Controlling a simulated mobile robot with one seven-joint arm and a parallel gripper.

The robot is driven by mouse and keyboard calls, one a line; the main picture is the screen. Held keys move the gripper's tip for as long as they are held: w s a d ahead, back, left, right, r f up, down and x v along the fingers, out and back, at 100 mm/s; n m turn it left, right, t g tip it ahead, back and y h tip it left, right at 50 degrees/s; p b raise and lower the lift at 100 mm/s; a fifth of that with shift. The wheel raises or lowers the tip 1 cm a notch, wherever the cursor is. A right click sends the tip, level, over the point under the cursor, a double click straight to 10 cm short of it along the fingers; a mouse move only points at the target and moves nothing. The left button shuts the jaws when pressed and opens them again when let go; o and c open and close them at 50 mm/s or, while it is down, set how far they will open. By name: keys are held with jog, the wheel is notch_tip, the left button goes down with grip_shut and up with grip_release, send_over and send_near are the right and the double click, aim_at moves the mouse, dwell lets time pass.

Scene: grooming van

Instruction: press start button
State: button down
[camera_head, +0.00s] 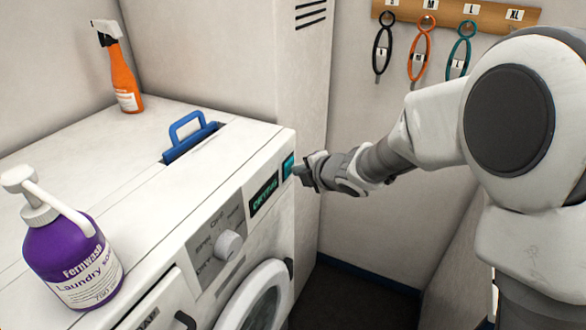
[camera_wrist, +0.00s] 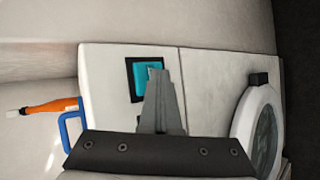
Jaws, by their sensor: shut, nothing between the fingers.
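The start button is a teal square (camera_head: 288,166) at the right end of the washing machine's front panel (camera_head: 222,224). In the wrist view the button (camera_wrist: 144,80) sits in a black frame. My gripper (camera_head: 298,171) is shut and empty, with its tips right at the button. In the wrist view the closed fingers (camera_wrist: 157,73) overlap the button's right part and hide some of it. I cannot tell whether the tips touch it or stand just off it. A lit display (camera_head: 264,194) is left of the button.
A purple soap bottle (camera_head: 72,250), an orange spray bottle (camera_head: 124,80) and a blue drawer handle (camera_head: 188,136) are on the machine top. The panel has a round knob (camera_head: 229,245) above the round door (camera_head: 262,300). Looped tools hang from a wooden rack (camera_head: 455,12) behind my arm.

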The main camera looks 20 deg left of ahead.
jog(key=shift+s+d, duration=0.15)
jog(key=shift+d, duration=0.75)
jog(key=shift+s+d+p, duration=0.15)
jog(key=shift+d+p, duration=0.2)
jog(key=shift+d, duration=2.15)
